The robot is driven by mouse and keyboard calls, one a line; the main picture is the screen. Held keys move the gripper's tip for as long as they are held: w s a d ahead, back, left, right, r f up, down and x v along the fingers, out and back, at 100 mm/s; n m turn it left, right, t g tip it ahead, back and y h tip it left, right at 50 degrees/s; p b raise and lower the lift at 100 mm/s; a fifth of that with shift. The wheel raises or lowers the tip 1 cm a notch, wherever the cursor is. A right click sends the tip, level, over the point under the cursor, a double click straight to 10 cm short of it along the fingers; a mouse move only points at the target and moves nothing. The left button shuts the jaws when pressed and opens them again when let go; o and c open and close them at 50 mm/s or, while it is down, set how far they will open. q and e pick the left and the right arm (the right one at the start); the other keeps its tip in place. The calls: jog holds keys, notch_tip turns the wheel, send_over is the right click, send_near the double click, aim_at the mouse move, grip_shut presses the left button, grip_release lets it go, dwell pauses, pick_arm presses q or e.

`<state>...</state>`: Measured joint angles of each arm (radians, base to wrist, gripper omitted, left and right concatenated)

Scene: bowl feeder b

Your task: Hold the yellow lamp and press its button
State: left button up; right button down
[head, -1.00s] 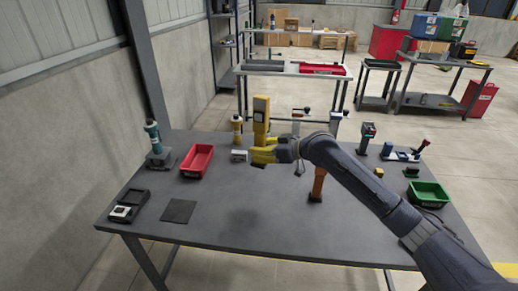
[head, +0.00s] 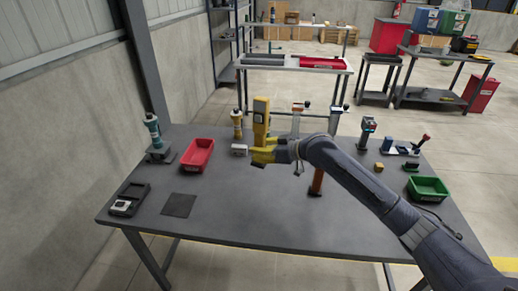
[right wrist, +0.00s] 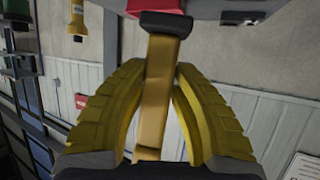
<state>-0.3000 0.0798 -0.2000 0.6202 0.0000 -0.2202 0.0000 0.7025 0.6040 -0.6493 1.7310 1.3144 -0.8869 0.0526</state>
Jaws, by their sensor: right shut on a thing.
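The yellow lamp (head: 260,118) stands upright as a tall body with a blocky top, near the back middle of the table. My right gripper (head: 262,155) reaches in from the right, its yellow fingers shut around the lamp's lower part. In the right wrist view the lamp's narrow yellow body (right wrist: 157,85) runs between the two ridged fingers, with a dark piece at its upper end. I cannot make out the button. My left gripper is not in view.
A yellow and dark torch-like object (head: 237,124) stands just left of the lamp, with a small white box (head: 239,150) in front. A red bin (head: 198,155) is further left; a green bin (head: 428,189) is at the right. The front middle of the table (head: 260,215) is clear.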

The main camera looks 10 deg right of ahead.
jog(key=shift+f, duration=7.65)
jog(key=c, duration=1.8)
grip_release()
jog(key=shift+c, duration=0.2)
grip_shut()
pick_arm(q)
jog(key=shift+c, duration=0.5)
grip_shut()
